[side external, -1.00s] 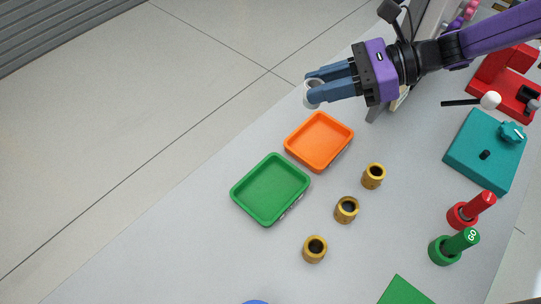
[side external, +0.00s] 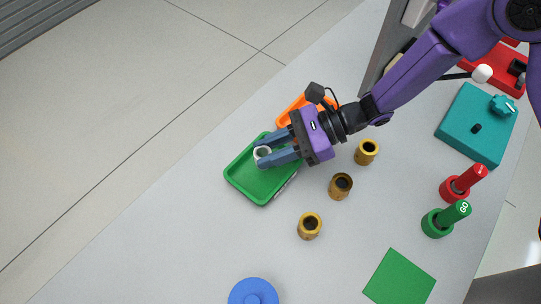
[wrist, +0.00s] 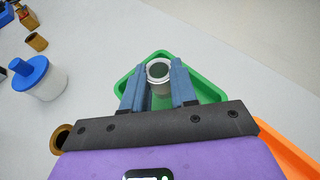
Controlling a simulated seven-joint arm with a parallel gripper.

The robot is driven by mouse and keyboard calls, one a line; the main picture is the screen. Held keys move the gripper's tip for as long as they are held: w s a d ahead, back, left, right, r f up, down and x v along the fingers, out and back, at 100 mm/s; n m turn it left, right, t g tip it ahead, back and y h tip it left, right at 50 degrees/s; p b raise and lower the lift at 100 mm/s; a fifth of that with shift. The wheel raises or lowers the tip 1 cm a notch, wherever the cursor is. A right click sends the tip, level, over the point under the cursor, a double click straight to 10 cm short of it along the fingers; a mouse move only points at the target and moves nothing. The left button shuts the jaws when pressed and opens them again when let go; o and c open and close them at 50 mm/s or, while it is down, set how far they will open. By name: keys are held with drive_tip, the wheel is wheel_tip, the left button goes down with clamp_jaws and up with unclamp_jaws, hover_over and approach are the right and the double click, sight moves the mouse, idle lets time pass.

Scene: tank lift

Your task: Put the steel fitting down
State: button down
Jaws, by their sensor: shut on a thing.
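The steel fitting (side external: 263,152) is a short, pale grey hollow cylinder. It is between the blue fingers of my gripper (side external: 268,156), which is shut on it. In the side external view the fitting is over the green tray (side external: 262,194). The wrist view shows the fitting (wrist: 159,72) upright with its dark bore facing the camera, between the fingertips (wrist: 159,82), with the green tray (wrist: 209,92) around and behind it. I cannot tell whether the fitting touches the tray floor.
An orange tray (side external: 288,107) lies beside the green one, partly hidden by my gripper. Several brass fittings (side external: 310,226) stand to the right.

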drive_tip(key=shift+f, duration=1.5)
drive_tip(key=shift+f, duration=0.1)
drive_tip(key=c, duration=0.9)
unclamp_jaws()
drive_tip(key=shift+d+r, duration=0.25)
drive_tip(key=v, duration=1.1)
drive_tip(key=shift+w+d+r, duration=0.1)
drive_tip(key=shift+d, duration=0.1)
